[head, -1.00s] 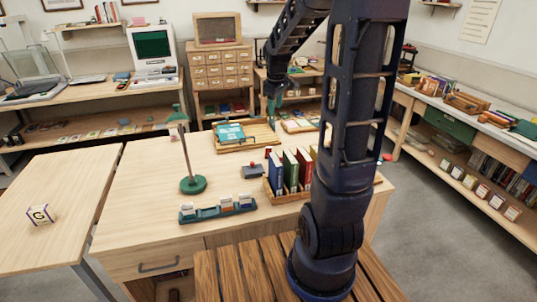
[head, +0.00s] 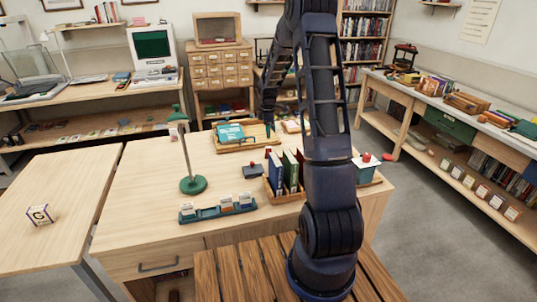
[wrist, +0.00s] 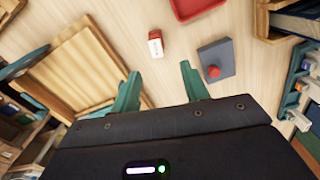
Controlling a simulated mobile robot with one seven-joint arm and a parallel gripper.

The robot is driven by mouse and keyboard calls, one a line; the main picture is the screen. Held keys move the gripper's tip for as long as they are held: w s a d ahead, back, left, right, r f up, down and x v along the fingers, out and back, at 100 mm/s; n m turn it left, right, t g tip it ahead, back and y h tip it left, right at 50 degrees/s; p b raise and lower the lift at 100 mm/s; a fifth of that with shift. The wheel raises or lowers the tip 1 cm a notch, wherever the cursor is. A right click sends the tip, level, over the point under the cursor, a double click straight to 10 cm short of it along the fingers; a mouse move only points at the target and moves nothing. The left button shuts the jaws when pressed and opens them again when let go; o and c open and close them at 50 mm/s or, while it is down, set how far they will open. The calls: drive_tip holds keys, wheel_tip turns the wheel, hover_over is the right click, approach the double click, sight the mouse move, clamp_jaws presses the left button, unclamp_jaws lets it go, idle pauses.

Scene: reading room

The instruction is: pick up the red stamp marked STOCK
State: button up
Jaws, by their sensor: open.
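My gripper (wrist: 158,82) is open and empty, with its two teal fingers spread above the pale desk top in the wrist view. In the head view my gripper (head: 269,124) hangs near the wooden tray at the back of the desk. A small white-and-red block (wrist: 156,45) lies just beyond the fingers. A grey flat block (wrist: 222,60) with a red knob (wrist: 213,72) on it is to the right of the right finger. It also shows in the head view (head: 253,171). No marking STOCK is readable, so I cannot tell which red item is the stamp.
A wooden tray (wrist: 60,75) lies left of the fingers, and a red tray (wrist: 195,8) is at the top.

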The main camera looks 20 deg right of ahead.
sight(269, 147)
wheel_tip(269, 147, down, 6)
drive_tip(key=shift+r, duration=0.25)
drive_tip(key=shift+w+d+f, duration=0.15)
drive_tip(key=shift+f, duration=1.25)
drive_tip(key=shift+w+d+f, duration=0.1)
drive_tip(key=shift+w+f, duration=0.05)
drive_tip(key=shift+f, duration=1.25)
drive_tip(key=shift+c, duration=0.4)
clamp_jaws()
